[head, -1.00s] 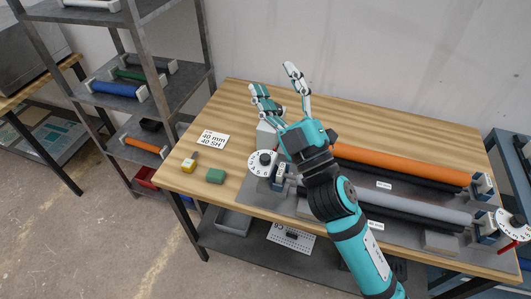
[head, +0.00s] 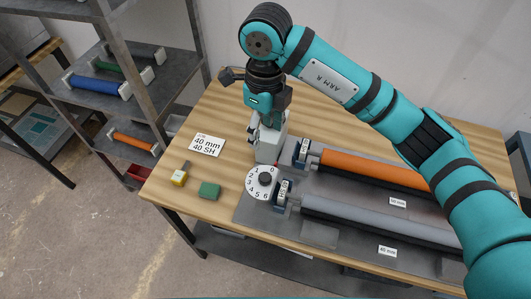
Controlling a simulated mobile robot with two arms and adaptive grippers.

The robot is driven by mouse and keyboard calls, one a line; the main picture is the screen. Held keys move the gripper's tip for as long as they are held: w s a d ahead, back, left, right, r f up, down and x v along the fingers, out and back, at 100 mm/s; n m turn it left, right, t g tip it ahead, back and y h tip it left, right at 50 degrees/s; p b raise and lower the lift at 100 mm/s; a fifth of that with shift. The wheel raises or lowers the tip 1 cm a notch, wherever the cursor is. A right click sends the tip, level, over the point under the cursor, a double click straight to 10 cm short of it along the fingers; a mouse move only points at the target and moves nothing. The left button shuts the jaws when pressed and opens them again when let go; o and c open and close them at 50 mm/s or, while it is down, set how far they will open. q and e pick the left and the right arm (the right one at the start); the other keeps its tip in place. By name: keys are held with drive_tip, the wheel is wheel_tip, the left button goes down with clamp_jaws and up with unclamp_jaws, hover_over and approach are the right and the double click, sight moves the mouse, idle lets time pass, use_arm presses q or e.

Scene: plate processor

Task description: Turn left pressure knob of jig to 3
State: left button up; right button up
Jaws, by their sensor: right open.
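The left pressure knob is a white numbered dial (head: 262,183) with a dark centre grip, at the left front corner of the jig (head: 320,236). The digits 2 to 6 can be made out on it, and a small red mark shows at its upper right edge. My right gripper (head: 262,135) points down just behind the dial, beside a light grey block (head: 269,152). It is open, with its fingers partly hidden by the wrist and block, and it looks apart from the dial. My left gripper is out of view.
An orange roller (head: 370,170) and a grey roller (head: 375,220) lie along the jig. A shelf rack (head: 135,95) stands at the left.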

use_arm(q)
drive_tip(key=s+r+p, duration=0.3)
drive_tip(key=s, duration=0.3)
use_arm(e)
hover_over(265, 176)
wheel_tip(265, 176, down, 9)
drive_tip(key=shift+s+d+f+p, duration=0.1)
drive_tip(key=shift+p, duration=0.3)
wheel_tip(265, 176, down, 5)
drive_tip(key=shift+r+p, duration=0.15)
drive_tip(key=shift+p, duration=0.6)
drive_tip(key=shift+f, duration=1.3)
drive_tip(key=c, duration=0.3)
clamp_jaws()
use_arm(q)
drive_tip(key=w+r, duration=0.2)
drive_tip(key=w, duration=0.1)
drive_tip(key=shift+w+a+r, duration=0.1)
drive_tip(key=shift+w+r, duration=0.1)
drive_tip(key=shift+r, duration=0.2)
